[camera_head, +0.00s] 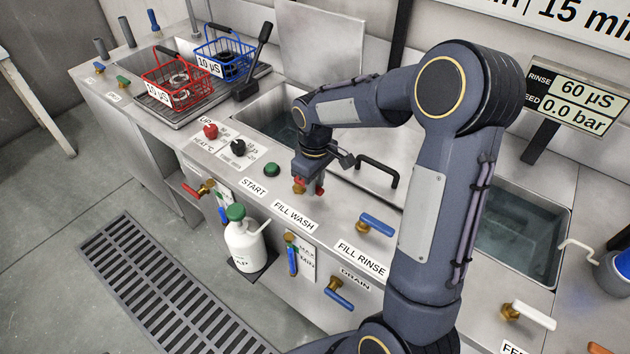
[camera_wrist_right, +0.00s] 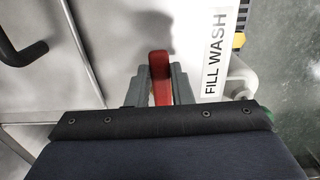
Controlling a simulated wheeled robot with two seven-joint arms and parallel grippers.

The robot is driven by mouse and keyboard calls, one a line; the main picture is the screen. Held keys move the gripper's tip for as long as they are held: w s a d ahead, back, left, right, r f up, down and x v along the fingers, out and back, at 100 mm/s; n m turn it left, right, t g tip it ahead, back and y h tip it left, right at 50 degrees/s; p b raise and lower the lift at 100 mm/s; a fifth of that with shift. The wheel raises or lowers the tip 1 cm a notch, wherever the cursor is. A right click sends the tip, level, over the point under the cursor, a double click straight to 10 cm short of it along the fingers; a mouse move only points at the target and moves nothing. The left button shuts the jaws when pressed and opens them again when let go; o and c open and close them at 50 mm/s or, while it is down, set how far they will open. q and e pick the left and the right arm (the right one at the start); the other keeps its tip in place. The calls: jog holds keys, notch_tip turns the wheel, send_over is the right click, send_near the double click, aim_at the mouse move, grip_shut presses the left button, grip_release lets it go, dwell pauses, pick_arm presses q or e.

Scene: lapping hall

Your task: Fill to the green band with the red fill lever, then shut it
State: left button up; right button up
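The red fill lever (camera_head: 320,190) sits on the bench top by the FILL WASH label (camera_head: 295,216), on a brass valve (camera_head: 299,186). My right gripper (camera_head: 311,172) reaches down onto it. In the right wrist view the red lever (camera_wrist_right: 161,78) stands between the two grey fingers (camera_wrist_right: 161,92), which look closed against both its sides. The wash tank (camera_head: 272,102) behind holds water; my arm hides part of it. The green band is too small to make out. My left gripper is out of view.
Blue-handled valves are at FILL RINSE (camera_head: 377,225) and DRAIN (camera_head: 339,298). A black bar handle (camera_head: 377,170) stands near my right gripper. A white jug (camera_head: 245,243) stands before the panel. Red (camera_head: 172,89) and blue (camera_head: 226,56) baskets sit at the left.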

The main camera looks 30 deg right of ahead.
grip_shut()
jog(key=shift+d, duration=0.1)
jog(key=shift+w+d+r+n+p, duration=0.15)
jog(key=shift+d+n+p, duration=0.1)
jog(key=shift+n, duration=0.25)
jog(key=shift+w+d+f+n+p, duration=0.1)
jog(key=shift+n+p, duration=0.1)
jog(key=shift+n, duration=0.3)
jog(key=shift+w+d+n, duration=0.2)
jog(key=shift+d+n, duration=0.05)
jog(key=shift+n, duration=0.55)
jog(key=o, duration=0.5)
grip_release()
jog(key=shift+o, duration=0.2)
